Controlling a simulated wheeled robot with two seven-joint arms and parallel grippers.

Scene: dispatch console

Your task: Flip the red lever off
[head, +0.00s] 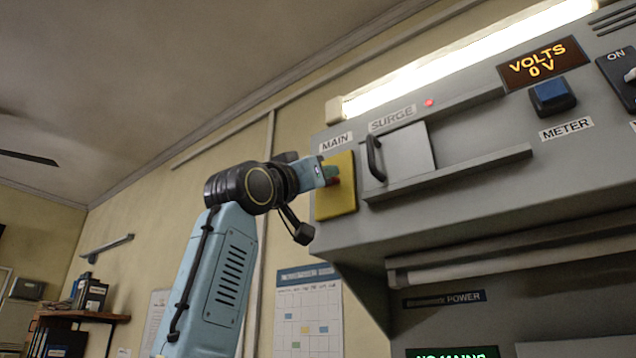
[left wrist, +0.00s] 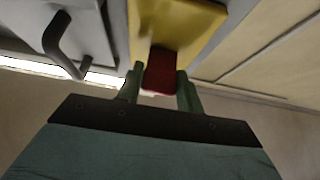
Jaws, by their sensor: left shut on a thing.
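The red lever (left wrist: 160,72) sits on a yellow plate (head: 341,198) under the MAIN label on the grey console. In the left wrist view the yellow plate (left wrist: 178,28) is behind the lever. My left gripper (left wrist: 161,84) is shut on the red lever, with one green finger on each side of it. In the head view my left gripper (head: 331,173) reaches the plate from the left and hides most of the lever. My right gripper is in neither view.
Right of the plate is a sliding panel with a dark handle (head: 375,158) under the SURGE label, between two rails. A VOLTS display (head: 542,64) reads 0 V above a blue METER button (head: 552,96). A small red light (head: 429,103) glows near SURGE. A wall calendar (head: 308,312) hangs below.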

